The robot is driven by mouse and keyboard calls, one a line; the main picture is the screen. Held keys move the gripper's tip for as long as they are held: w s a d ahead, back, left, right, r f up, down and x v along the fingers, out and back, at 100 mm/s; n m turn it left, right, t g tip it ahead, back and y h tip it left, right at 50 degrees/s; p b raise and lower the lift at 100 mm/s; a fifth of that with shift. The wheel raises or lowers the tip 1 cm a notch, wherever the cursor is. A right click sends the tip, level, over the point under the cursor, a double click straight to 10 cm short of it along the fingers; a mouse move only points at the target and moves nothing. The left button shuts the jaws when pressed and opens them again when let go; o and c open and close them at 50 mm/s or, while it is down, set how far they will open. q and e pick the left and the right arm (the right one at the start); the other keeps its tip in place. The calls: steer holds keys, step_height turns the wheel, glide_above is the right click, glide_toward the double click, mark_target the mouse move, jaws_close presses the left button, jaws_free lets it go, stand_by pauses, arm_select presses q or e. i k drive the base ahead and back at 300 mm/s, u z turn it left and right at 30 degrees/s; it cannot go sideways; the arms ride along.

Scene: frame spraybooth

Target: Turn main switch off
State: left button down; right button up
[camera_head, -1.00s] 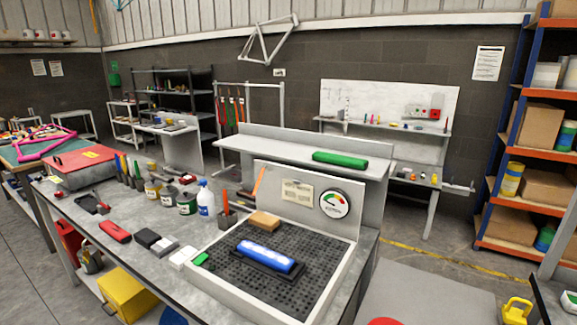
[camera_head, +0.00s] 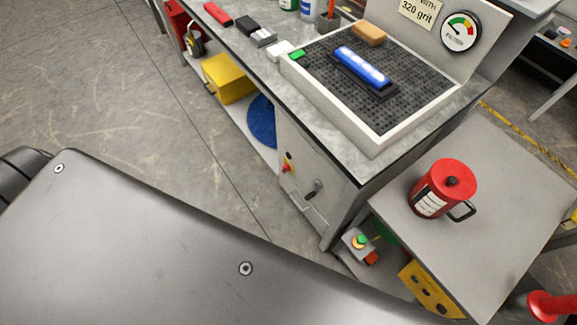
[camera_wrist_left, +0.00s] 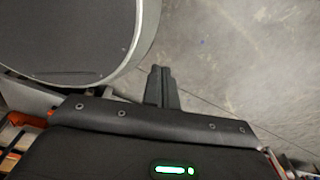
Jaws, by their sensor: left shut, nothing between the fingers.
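A grey cabinet panel (camera_head: 305,205) under the near end of the workbench shows in the head view. It carries a small red and yellow switch (camera_head: 287,163) at its upper left and a dark handle or knob (camera_head: 314,188) lower right. Which one is the main switch, and its setting, I cannot tell. My left gripper (camera_wrist_left: 160,70) shows in the left wrist view, shut and empty above bare concrete floor. It is not in the head view, and no switch shows in the wrist view. My right gripper is in neither view.
A red can (camera_head: 442,188) stands on a low grey table (camera_head: 500,180) to the right. A yellow box (camera_head: 228,78) sits on the lower shelf. The floor left of the bench is clear.

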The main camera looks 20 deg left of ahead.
mark_target(286, 168)
steer(key=z, duration=0.3)
steer(key=k, duration=0.7)
steer(key=z, duration=0.15)
